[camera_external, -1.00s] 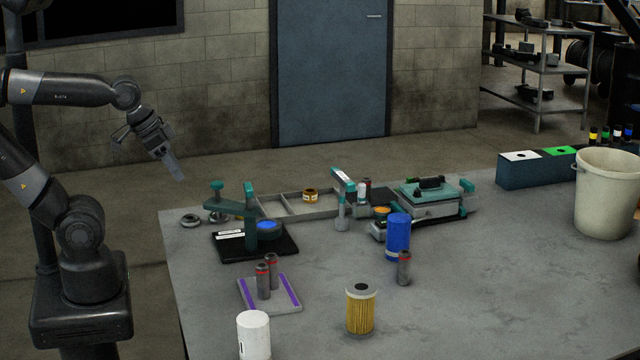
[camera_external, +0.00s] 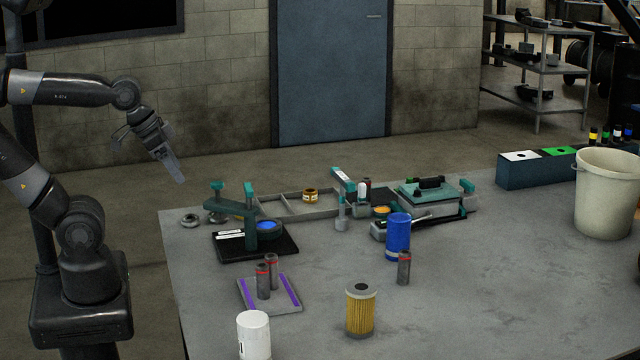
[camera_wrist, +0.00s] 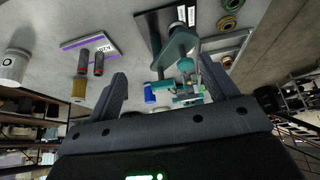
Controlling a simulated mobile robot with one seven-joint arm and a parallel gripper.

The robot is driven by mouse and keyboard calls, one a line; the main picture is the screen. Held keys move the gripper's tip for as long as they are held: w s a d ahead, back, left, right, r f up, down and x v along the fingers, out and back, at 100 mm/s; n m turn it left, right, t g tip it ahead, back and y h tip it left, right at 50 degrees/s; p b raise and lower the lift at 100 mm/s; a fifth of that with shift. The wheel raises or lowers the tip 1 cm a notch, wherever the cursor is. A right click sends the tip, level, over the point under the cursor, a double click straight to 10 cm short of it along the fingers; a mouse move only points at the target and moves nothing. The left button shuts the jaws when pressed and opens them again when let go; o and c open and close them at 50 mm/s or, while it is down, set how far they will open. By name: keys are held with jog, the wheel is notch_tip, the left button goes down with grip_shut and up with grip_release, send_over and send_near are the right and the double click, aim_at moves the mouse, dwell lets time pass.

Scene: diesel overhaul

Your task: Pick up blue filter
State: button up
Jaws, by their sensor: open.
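The blue filter (camera_external: 398,236) is a blue cylinder standing upright on the grey table, right of the middle of the external view. A small grey cylinder with a red band (camera_external: 404,268) stands close to its front right. In the wrist view a small blue thing (camera_wrist: 149,93) shows beyond the left finger; it looks like the filter. My gripper (camera_external: 178,172) is open and empty. It hangs in the air off the table's left edge, well to the left of the filter. In the wrist view its two fingers (camera_wrist: 170,88) are spread wide with nothing between them.
A yellow pleated filter (camera_external: 360,312) and a white cylinder (camera_external: 254,335) stand at the front. A tray with purple strips (camera_external: 284,305) bears two cylinders. A teal press (camera_external: 250,225) stands between my gripper and the filter. A bucket (camera_external: 605,195) is at right. The table's right middle is clear.

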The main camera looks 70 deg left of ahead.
jog(key=w+d+r+m, duration=0.15)
jog(key=w+r, duration=0.25)
jog(key=w, duration=0.7)
jog(key=m+g+h, duration=0.1)
jog(key=m+h, duration=0.1)
jog(key=m, duration=0.1)
send_over(397, 216)
jog(key=s, duration=0.3)
notch_tip(397, 216, down, 11)
jog(key=shift+n, duration=0.25)
jog(key=x, duration=0.3)
jog(key=a+x, duration=0.1)
jog(key=x, duration=0.1)
jog(key=shift+w+d+f, duration=0.1)
jog(key=shift+w+f, duration=0.05)
jog(key=shift+f, duration=0.05)
jog(key=x, duration=0.5)
jog(key=shift+s+f, duration=0.2)
jog(key=shift+s, duration=0.2)
jog(key=shift+c, duration=0.2)
jog(key=shift+r, duration=0.1)
jog(key=c, duration=1.2)
